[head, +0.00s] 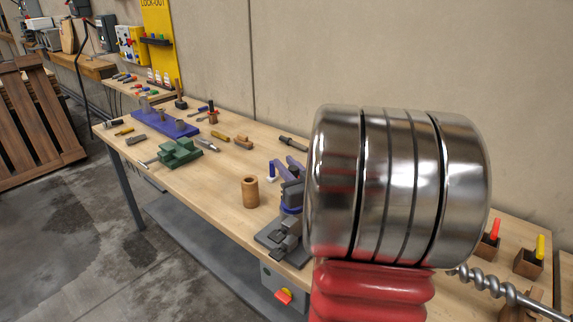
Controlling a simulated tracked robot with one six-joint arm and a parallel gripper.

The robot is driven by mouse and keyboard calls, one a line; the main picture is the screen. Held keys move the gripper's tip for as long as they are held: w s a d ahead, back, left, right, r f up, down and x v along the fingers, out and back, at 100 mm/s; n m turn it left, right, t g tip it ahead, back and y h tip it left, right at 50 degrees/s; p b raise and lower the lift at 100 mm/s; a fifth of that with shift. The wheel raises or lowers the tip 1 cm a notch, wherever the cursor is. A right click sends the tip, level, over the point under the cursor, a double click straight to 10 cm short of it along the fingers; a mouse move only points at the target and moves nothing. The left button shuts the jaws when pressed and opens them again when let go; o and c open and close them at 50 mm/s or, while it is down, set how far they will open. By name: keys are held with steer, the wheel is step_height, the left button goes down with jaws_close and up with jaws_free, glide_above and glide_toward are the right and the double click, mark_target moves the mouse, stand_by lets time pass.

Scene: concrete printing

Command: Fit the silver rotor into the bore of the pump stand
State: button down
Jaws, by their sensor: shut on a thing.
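A silver helical rod, which looks like the silver rotor (487,281), shows at the lower right. Its twisted end points left, and its smooth end runs out of the frame. What holds or supports it cannot be seen. A grey and purple-blue fixture on a grey base, probably the pump stand (290,205), stands on the front of the bench, just left of my arm. My arm's large silver joint and red ribbed part cover its right side. I cannot make out its bore. My gripper's fingers are not visible.
A brown hollow cylinder (250,192) stands left of the fixture. A green vise-like block (178,153) and a blue rack (160,121) are further left on the wooden bench (215,185). Small wooden holders with a red handle (494,229) and a yellow handle (540,246) stand at right.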

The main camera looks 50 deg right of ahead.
steer(key=shift+f, duration=1.65)
stand_by(0.7)
